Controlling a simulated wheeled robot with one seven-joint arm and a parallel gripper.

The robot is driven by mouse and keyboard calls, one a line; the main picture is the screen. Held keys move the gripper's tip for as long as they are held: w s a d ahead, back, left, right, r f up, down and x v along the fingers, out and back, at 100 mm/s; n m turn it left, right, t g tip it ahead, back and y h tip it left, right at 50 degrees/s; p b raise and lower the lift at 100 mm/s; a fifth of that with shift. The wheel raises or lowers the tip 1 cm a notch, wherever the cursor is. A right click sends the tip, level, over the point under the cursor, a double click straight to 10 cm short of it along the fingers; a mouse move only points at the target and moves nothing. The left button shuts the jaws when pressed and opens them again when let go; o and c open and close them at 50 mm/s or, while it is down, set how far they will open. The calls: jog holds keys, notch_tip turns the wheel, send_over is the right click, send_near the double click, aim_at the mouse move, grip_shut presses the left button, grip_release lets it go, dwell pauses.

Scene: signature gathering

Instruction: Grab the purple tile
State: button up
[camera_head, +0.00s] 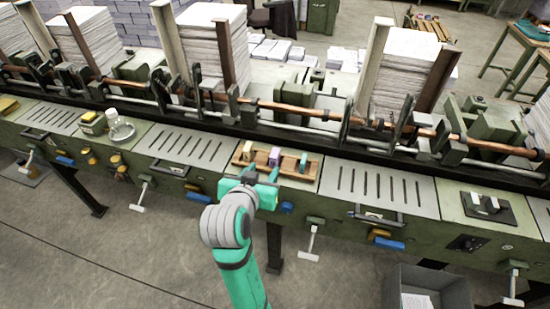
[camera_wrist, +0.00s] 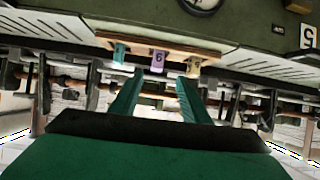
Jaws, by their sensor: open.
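The purple tile (camera_head: 274,156) stands in the middle of a wooden rack (camera_head: 262,168) on the machine's front ledge. A cream tile (camera_head: 248,150) is to its left and a teal tile (camera_head: 303,161) to its right. In the wrist view, which looks upside down, the purple tile (camera_wrist: 158,59) bears a digit, with the teal tile (camera_wrist: 119,53) on its left and the cream tile (camera_wrist: 193,66) on its right. My gripper (camera_head: 262,177) is just in front of the rack, open and empty. In the wrist view, the purple tile appears between the fingertips (camera_wrist: 160,77).
Slotted metal plates (camera_head: 192,148) flank the rack. A copper-coloured rod (camera_head: 290,107) and paper stacks (camera_head: 213,50) are behind. A grey bin (camera_head: 405,280) is on the floor.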

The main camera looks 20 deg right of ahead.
aim_at(275, 153)
jog(key=shift+m, duration=0.3)
jog(key=x, duration=0.3)
jog(key=r+x, duration=0.1)
jog(key=x, duration=0.6)
jog(key=shift+w+d, duration=0.3)
jog(key=shift+d, duration=0.2)
jog(key=shift+c, duration=0.3)
jog(key=shift+r, duration=0.1)
grip_shut()
